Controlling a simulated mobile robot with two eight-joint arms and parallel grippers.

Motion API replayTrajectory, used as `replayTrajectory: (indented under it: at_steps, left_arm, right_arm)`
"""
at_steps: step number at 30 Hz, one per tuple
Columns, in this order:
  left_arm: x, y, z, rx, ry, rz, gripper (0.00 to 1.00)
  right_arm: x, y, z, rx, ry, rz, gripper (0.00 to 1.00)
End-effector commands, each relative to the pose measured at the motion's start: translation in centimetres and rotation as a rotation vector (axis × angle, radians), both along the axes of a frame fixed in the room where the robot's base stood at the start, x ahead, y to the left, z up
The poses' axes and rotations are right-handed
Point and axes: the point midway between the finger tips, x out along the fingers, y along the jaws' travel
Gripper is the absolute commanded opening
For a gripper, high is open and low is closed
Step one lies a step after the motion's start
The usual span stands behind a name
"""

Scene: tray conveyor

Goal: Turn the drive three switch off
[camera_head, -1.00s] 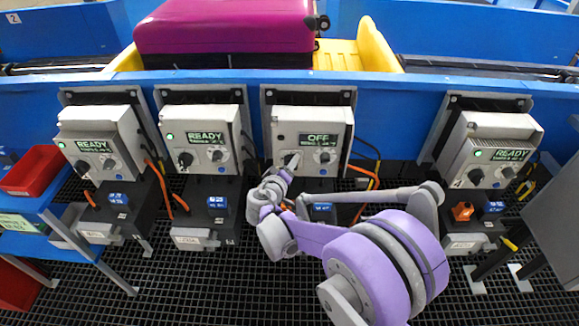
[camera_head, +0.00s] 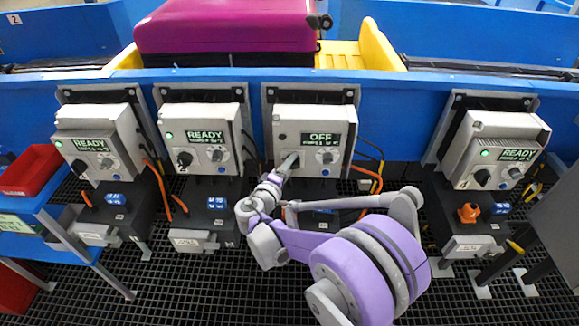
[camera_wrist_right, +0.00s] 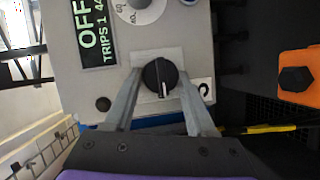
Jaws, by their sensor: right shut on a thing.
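The third drive box from the left (camera_head: 343,114) is grey, and its display (camera_head: 320,139) reads OFF; the same display shows sideways in the right wrist view (camera_wrist_right: 92,36). Its black rotary switch (camera_wrist_right: 159,77) has a white pointer line. My right gripper (camera_head: 290,160) reaches this box's lower left, where it hides the switch in the head view. In the right wrist view, its fingers (camera_wrist_right: 159,84) stand either side of the knob, shut on it. My left gripper is not in view.
Other drive boxes read READY with green lamps: two to the left (camera_head: 97,125) (camera_head: 200,122) and one to the right (camera_head: 500,125). Orange cables hang between the boxes. A magenta suitcase (camera_head: 225,30) lies in a yellow tray (camera_head: 380,45) behind the blue rail.

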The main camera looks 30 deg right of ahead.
Motion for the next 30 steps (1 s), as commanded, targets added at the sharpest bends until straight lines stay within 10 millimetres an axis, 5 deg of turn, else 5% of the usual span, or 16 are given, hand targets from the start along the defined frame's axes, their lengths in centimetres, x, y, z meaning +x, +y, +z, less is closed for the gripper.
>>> replayTrajectory:
  at_steps: [9,10,14,24,30]
  left_arm:
    - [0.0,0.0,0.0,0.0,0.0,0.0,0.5]
    - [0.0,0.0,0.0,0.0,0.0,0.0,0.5]
    - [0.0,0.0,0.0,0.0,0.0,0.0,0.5]
    - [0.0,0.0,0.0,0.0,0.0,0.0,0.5]
    - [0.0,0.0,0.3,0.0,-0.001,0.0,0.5]
  right_arm:
    - [0.0,0.0,0.0,-0.002,0.002,0.0,0.0]
    - [0.0,0.0,0.0,-0.002,0.002,0.0,0.61]
    - [0.0,0.0,0.0,-0.001,0.002,0.0,0.84]
    - [-0.1,0.2,0.0,-0.001,0.001,0.001,0.86]
    - [-1.7,2.5,0.5,0.0,0.001,0.004,0.86]
